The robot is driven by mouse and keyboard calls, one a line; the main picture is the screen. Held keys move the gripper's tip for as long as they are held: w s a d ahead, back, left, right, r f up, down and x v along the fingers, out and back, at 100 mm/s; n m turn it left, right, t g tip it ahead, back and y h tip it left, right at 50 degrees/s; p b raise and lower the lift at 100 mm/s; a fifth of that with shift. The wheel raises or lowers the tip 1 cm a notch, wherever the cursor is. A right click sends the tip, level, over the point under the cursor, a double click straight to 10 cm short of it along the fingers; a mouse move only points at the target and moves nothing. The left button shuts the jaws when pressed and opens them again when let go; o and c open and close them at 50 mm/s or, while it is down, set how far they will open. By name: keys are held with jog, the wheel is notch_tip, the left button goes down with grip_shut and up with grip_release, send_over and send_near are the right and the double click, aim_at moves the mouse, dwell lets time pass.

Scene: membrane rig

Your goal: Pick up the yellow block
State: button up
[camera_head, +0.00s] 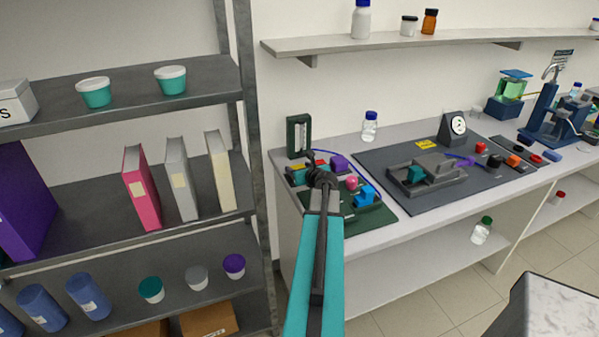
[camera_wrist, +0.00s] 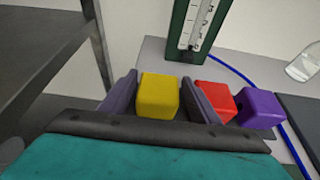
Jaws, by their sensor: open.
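The yellow block (camera_wrist: 158,96) stands between the two fingers of my gripper (camera_wrist: 159,80) in the wrist view. My gripper is open, with one finger on each side of the block. A narrow gap shows on the left side; the right finger is very close to the block, and I cannot tell whether it touches. In the head view my gripper (camera_head: 322,177) is over the left end of the bench, and the yellow block is hard to make out there.
A red block (camera_wrist: 216,98) lies just right of the right finger, with a purple block (camera_wrist: 261,109) beyond it. A green-framed gauge (camera_wrist: 196,28) stands behind. A blue tube (camera_wrist: 232,71) runs past. A metal shelf (camera_head: 243,140) stands left of the bench.

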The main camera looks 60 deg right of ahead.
jog(key=shift+w+d+f, duration=0.2)
jog(key=shift+w+d, duration=0.05)
jog(key=shift+w, duration=0.1)
jog(key=shift+c, duration=0.2)
jog(key=c, duration=0.9)
jog(key=shift+r, duration=0.1)
